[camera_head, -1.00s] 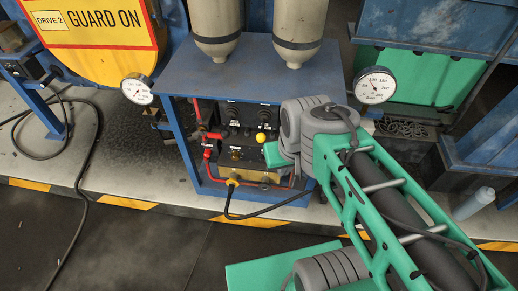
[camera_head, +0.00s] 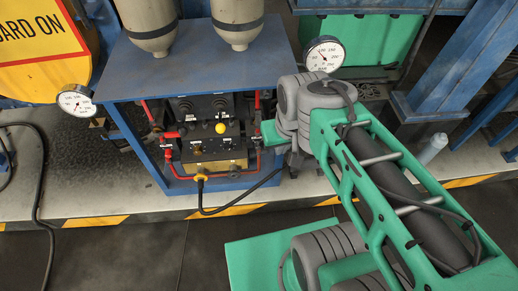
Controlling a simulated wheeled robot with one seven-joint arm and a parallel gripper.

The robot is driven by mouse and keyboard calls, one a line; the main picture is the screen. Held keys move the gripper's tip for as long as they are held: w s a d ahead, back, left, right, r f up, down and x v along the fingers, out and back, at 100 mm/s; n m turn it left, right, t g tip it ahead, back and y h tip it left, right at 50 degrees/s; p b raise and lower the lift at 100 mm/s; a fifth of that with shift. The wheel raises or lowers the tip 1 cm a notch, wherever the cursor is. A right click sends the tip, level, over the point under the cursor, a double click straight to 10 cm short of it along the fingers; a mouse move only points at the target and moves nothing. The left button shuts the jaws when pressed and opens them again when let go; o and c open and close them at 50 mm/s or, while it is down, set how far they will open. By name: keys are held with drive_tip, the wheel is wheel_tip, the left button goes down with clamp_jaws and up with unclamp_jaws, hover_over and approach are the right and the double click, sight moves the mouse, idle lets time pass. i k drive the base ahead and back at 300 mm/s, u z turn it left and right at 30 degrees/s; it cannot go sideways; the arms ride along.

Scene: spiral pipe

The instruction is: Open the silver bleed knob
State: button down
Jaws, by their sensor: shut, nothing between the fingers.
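The control panel (camera_head: 196,138) sits inside the blue cabinet frame, with several small knobs and a yellow round knob (camera_head: 221,128). A small greyish knob (camera_head: 234,171) shows low on the right of the panel; I cannot tell whether it is the silver bleed knob. My gripper (camera_head: 296,163) shows only as a small dark grey shape below my grey wrist, right of the panel and apart from it. It is shut and empty, and its fingertips are hard to make out.
The blue cabinet top (camera_head: 190,72) carries two beige tanks (camera_head: 148,22). Pressure gauges stand at its left (camera_head: 76,101) and right (camera_head: 325,54). Red pipes run beside the panel. A black cable (camera_head: 225,209) loops from a yellow connector (camera_head: 201,177).

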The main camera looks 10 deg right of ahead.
sight(258, 146)
drive_tip(key=z, duration=0.1)
drive_tip(key=k, duration=1.05)
drive_tip(key=u, duration=1.15)
drive_tip(key=i, duration=1.3)
drive_tip(key=z, duration=0.6)
